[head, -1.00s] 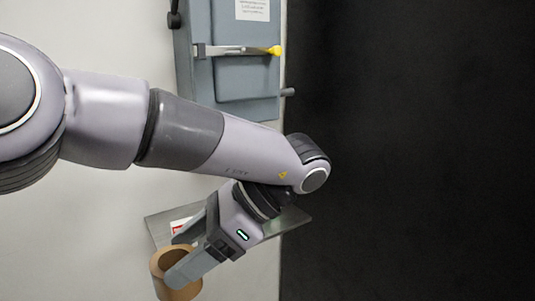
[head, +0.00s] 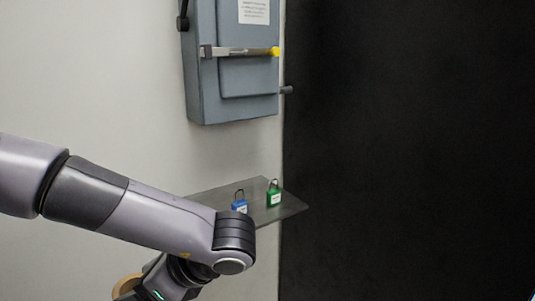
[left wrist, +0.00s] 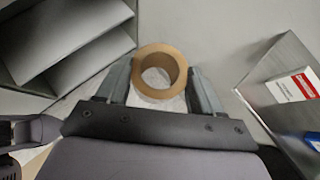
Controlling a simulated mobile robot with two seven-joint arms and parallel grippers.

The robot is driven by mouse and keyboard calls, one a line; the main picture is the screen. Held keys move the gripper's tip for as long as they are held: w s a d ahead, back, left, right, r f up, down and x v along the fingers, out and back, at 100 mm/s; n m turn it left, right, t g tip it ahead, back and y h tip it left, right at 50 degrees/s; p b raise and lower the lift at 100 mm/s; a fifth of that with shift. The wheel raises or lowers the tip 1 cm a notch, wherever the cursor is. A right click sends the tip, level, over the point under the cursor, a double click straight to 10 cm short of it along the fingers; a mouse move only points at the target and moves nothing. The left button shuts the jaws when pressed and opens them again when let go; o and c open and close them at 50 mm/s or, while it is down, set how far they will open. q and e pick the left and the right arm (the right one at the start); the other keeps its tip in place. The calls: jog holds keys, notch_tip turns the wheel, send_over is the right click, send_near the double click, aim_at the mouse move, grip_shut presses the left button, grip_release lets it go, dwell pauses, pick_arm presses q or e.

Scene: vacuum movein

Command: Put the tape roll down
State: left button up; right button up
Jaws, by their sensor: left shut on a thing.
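The brown tape roll (left wrist: 161,51) sits between the two fingers of my left gripper (left wrist: 161,78) in the left wrist view, with its round hole facing the camera. The gripper is shut on it. In the head view only an edge of the tape roll (head: 123,287) shows at the bottom, left of my left gripper (head: 140,293), and much of both is cut off or hidden by the arm. A pale surface shows beyond the roll; I cannot tell how far below it lies. My right gripper is in neither view.
A grey wall shelf (head: 285,211) holds a blue padlock (head: 239,205) and a green padlock (head: 273,194). A red-and-white box (left wrist: 291,87) lies on it. A grey switch box (head: 232,107) hangs above. Grey shelving (left wrist: 75,55) stands at left in the wrist view.

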pick_arm(q)
notch_tip(320, 180, down, 6)
jog(key=s+a+m+t+h, duration=0.1)
jog(key=a+m+t+h, duration=0.1)
jog(key=m+t, duration=0.2)
jog(key=shift+s+m, duration=0.35)
jog(key=shift+m, duration=0.25)
jog(key=shift+f, duration=0.1)
jog(key=shift+d, duration=0.1)
dwell(0.8)
